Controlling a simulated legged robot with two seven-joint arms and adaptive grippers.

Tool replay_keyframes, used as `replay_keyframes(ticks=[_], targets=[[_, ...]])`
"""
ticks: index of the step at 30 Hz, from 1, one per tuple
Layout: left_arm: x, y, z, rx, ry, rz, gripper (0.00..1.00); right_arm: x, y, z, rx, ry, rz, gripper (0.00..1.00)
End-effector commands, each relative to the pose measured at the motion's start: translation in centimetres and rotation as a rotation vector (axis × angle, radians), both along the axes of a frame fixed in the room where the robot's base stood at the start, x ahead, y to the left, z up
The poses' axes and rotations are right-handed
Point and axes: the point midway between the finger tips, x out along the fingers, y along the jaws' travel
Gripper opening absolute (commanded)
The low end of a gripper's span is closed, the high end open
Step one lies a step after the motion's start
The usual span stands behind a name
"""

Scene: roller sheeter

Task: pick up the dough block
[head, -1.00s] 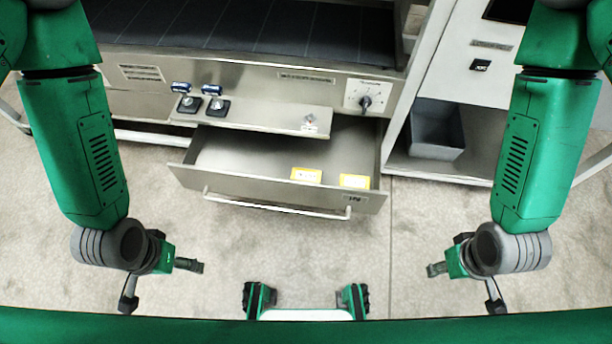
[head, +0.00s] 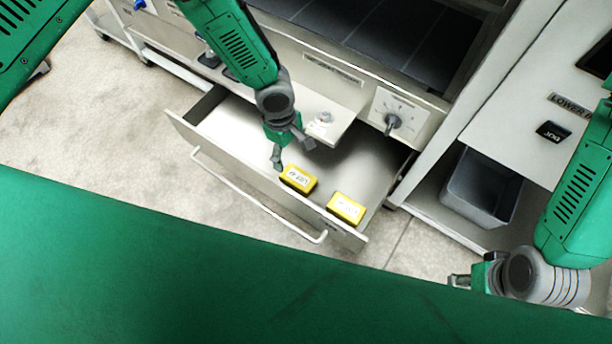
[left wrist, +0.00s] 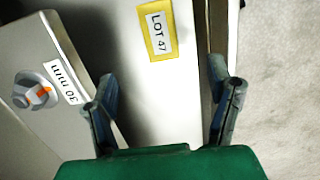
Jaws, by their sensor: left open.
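Two yellow blocks with white labels lie in the open drawer, a left one (head: 299,179) and a right one (head: 345,208); nothing else in view looks like dough. My left gripper (head: 292,151) is open and empty over the drawer, just behind the left block. I cannot tell for sure which block that is. My right gripper (head: 468,279) is at the lower right, away from the drawer; its jaws are unclear.
The drawer (head: 235,130) is pulled out, its front wall and bar handle (head: 255,200) towards me. A dial (head: 393,122) sits on the machine. A grey bin (head: 482,187) stands at right.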

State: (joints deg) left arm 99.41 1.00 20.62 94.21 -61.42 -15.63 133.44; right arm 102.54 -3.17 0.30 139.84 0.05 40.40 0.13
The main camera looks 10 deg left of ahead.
Motion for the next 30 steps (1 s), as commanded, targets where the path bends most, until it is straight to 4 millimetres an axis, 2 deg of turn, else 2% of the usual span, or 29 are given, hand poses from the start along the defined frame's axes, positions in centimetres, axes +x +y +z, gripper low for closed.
replay_keyframes(ticks=[9, 12, 17, 25, 30], targets=[[-0.4, -0.7, -6.3, 0.001, 0.005, 0.005, 0.74, -0.1, 0.0, -2.4, 0.0, 0.001, -0.001, 0.4], [-0.4, -0.9, -7.6, 0.002, 0.004, 0.005, 0.74, -0.1, 0.0, -2.9, 0.0, 0.001, -0.001, 0.4], [-0.4, -1.2, -8.4, 0.003, 0.003, 0.005, 0.74, 0.0, 0.0, -3.2, 0.0, 0.001, -0.001, 0.4], [-0.5, -1.4, -12.3, 0.003, 0.005, 0.005, 0.74, -0.1, 0.0, -5.8, 0.0, 0.001, -0.001, 0.4], [-0.5, -1.6, -13.5, 0.004, 0.002, 0.005, 0.74, -0.1, 0.0, -6.4, 0.0, 0.001, -0.001, 0.4]])
